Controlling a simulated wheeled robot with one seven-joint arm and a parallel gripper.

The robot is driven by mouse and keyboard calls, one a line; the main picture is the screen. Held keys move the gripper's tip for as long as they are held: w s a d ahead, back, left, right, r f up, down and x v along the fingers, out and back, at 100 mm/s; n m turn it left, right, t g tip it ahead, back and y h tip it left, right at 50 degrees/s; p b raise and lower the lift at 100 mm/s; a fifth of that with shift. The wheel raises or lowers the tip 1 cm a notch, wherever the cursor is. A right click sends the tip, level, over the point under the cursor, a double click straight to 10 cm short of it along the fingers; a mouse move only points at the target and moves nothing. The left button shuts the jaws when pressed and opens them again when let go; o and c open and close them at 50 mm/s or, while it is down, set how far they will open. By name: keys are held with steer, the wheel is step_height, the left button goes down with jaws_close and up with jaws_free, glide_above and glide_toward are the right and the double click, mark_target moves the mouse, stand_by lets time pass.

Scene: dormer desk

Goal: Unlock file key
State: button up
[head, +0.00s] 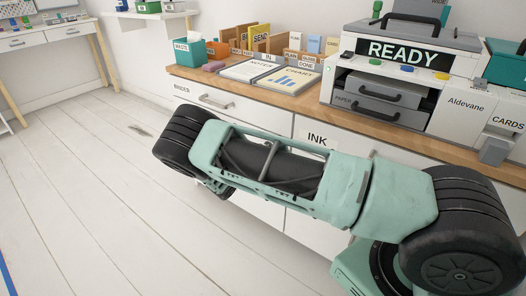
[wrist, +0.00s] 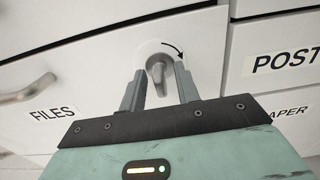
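The file key (wrist: 157,72) is a small grey key standing in a round white lock plate (wrist: 148,50) on a white drawer front, in the wrist view. A curved black arrow (wrist: 174,47) is printed on the plate and points to the right and down. My gripper (wrist: 160,76) is open, with one grey finger on each side of the key. A gap shows on both sides, and whether either finger touches the key is hard to tell. The FILES label (wrist: 52,113) is at lower left of the lock. In the head view my arm hides the lock and gripper.
A drawer handle (wrist: 28,90) is left of the lock. Drawers labelled POST (wrist: 286,62) and PAPER are on the right. In the head view, a wooden counter (head: 200,76) carries a machine reading READY (head: 409,53), a notebook and a chart. The floor (head: 75,190) at left is clear.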

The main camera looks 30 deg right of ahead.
steer(key=p+v, duration=0.1)
steer(key=v, duration=1.6)
steer(key=shift+p, duration=0.35)
steer(key=s+a+r+m+g+y, duration=0.2)
steer(key=s+a+r+m+y, duration=0.3)
steer(key=s+r, duration=0.45)
steer(key=s+a+r+m+g+y, duration=0.25)
steer(key=s+r+m+y, duration=0.35)
steer(key=s, duration=0.7)
steer(key=s+a+r+m+g+y, duration=0.2)
steer(key=s+a+r+m+y, duration=0.25)
steer(key=s+r+y, duration=0.5)
step_height(320, 180, up, 23)
steer(key=s+h+p, duration=0.1)
steer(key=h+p, duration=0.2)
steer(key=p, duration=2.1)
steer(key=shift+s+a+n, duration=0.25)
steer(key=shift+a+n, duration=0.05)
steer(key=shift+n, duration=0.15)
